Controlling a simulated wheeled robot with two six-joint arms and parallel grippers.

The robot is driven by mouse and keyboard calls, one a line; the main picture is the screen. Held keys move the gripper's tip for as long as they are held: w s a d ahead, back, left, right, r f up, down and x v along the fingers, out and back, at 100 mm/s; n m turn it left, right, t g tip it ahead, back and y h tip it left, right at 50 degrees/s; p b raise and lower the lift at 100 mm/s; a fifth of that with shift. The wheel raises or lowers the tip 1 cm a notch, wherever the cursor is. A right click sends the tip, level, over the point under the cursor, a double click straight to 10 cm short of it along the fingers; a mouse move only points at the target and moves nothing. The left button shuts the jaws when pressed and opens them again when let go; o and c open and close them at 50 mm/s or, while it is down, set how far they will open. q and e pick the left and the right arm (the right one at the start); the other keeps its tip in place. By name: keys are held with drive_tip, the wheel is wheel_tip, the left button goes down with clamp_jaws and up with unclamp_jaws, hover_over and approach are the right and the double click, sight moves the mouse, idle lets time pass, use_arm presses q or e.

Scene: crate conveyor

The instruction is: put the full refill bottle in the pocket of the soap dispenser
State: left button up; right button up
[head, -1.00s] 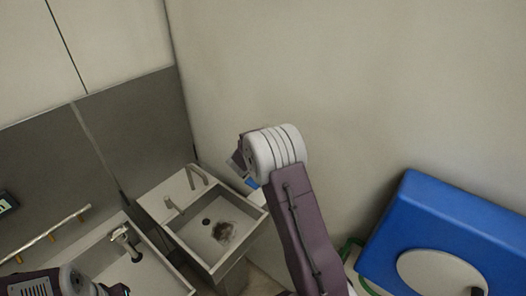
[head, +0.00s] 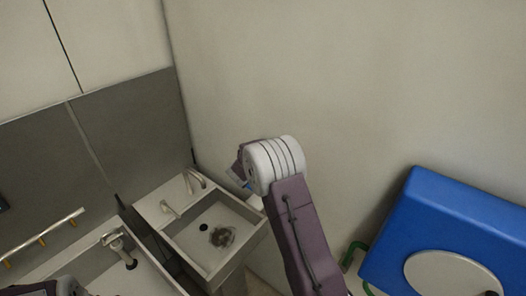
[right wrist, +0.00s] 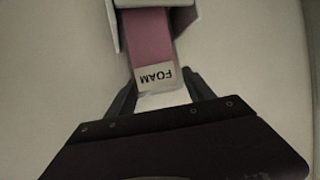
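In the right wrist view a pink refill bottle (right wrist: 153,42) with a white label reading FOAM, upside down in the picture, points away from my right gripper (right wrist: 159,78). The gripper's dark fingers close on the bottle's near, pale end from both sides. The bottle's far part lies between the white walls of a housing (right wrist: 188,14), which looks like the soap dispenser; how deep it sits I cannot tell. My left gripper is out of view; only part of that arm shows at the lower left.
A sink basin (head: 233,257) with a tap stands left of my right arm, and another basin (head: 147,281) is at the lower left. A brass-fitted rail (head: 44,237) is on the left wall. A blue box-shaped unit (head: 450,225) stands at the right.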

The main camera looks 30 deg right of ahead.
drive_tip(key=shift+r, duration=0.3)
drive_tip(key=shift+s+a, duration=0.15)
drive_tip(key=shift+a, duration=0.15)
drive_tip(key=b+v, duration=0.2)
drive_tip(key=v, duration=0.9)
drive_tip(key=shift+s, duration=0.2)
drive_tip(key=shift+r, duration=0.15)
